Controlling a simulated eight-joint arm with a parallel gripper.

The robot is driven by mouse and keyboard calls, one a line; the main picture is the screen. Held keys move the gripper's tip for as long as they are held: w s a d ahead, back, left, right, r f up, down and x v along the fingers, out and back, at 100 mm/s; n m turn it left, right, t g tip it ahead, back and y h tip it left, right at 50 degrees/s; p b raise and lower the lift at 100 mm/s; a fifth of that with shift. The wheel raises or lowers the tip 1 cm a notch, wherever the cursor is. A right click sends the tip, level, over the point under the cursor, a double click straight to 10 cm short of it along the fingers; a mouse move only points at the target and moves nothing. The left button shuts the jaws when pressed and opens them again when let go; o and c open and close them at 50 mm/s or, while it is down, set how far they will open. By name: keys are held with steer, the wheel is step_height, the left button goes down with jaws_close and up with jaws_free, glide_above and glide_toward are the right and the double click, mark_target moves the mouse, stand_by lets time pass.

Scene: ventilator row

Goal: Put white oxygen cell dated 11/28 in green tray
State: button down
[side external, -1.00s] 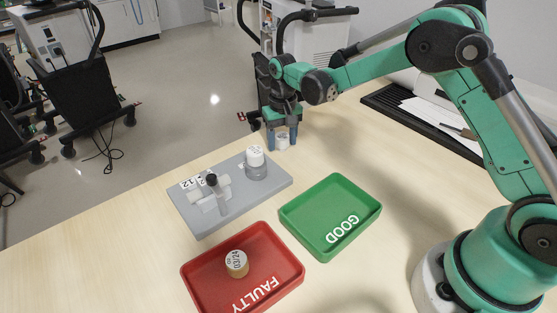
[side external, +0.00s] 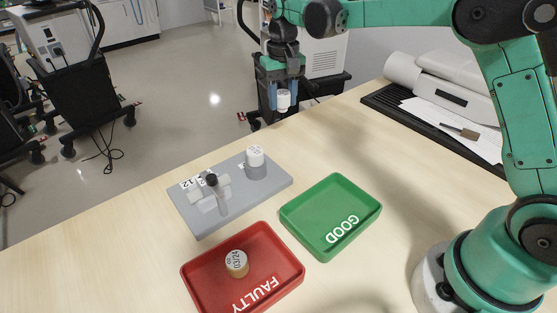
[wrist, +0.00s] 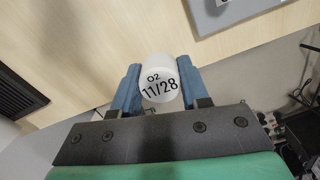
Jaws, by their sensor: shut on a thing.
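The white oxygen cell (wrist: 160,88) is marked "O2 11/28" in the wrist view, and it also shows in the side view (side external: 283,99). My gripper (side external: 284,101) is shut on it, with a blue finger on each side, and holds it up above the table's far edge. The wrist view shows both fingers of my gripper (wrist: 158,90) against its sides. The green tray (side external: 300,222), marked "GOOD", lies empty on the table, nearer the camera than my gripper.
A red tray (side external: 205,282) marked "FAULTY" holds a tan-sided cell (side external: 237,264). A grey board (side external: 207,225) carries a fixture with a dark knob (side external: 211,180) and another white-topped cell (side external: 255,157).

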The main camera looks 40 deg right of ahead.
step_height(320, 180, up, 8)
steer(key=shift+r, duration=0.2)
steer(key=shift+s+a+r, duration=0.15)
steer(key=shift+s+r, duration=0.05)
steer(key=shift+r, duration=0.5)
steer(key=s+a+r, duration=0.4)
steer(key=s, duration=0.5)
glide_above(325, 213)
step_height(325, 213, down, 2)
step_height(325, 213, down, 20)
steer(key=shift+s+r, duration=0.1)
steer(key=shift+r, duration=0.1)
steer(key=shift+f, duration=0.25)
steer(key=shift+f, duration=0.35)
